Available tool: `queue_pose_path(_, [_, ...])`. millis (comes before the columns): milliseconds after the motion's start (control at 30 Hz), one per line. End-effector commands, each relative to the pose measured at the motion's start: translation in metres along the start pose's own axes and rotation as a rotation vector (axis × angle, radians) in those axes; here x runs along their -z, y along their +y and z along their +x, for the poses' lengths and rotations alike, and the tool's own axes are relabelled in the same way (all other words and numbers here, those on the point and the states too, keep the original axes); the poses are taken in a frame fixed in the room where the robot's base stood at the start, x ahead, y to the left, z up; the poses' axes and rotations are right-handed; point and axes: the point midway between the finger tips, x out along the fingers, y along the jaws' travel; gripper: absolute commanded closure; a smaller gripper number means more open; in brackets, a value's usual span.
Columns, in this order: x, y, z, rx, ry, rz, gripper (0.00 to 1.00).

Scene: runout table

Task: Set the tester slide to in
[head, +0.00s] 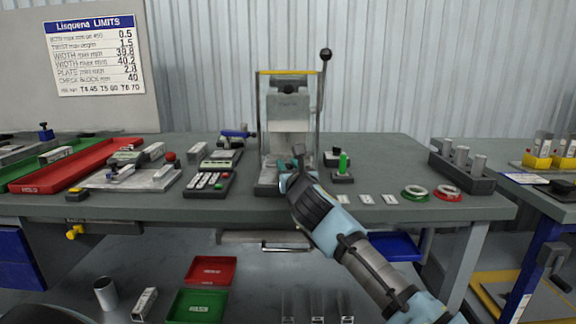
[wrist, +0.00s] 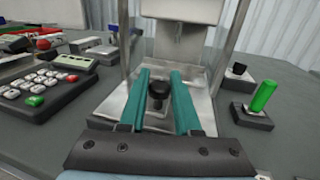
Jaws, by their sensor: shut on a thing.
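The tester (head: 289,107) is a grey upright frame with a yellow top bar and a long lever with a black ball, standing mid-table. Its lower body also shows in the wrist view (wrist: 182,45). The tester slide (wrist: 158,105) is low at the front of the tester, with a round black knob (wrist: 158,90). My gripper (head: 292,163) reaches in from the front right. In the wrist view its teal fingers (wrist: 159,78) are on either side of the knob, shut on it. The arm and fingers partly hide the slide in the head view.
A keypad (head: 208,184) lies left of the tester. A green post on a black base (head: 343,170) stands close on the right. Red and green rings (head: 446,193) and white tags lie further right. A red tray (head: 85,163) is at the far left.

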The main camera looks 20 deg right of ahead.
Motion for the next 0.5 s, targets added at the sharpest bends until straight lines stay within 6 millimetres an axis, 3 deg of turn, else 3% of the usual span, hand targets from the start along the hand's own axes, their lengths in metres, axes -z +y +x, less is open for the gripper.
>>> queue_pose_path(267, [-0.001,0.000,0.004,-0.003,0.000,0.001,1.00])
queue_pose_path(500, [-0.002,-0.007,0.035,-0.002,0.000,0.001,1.00])
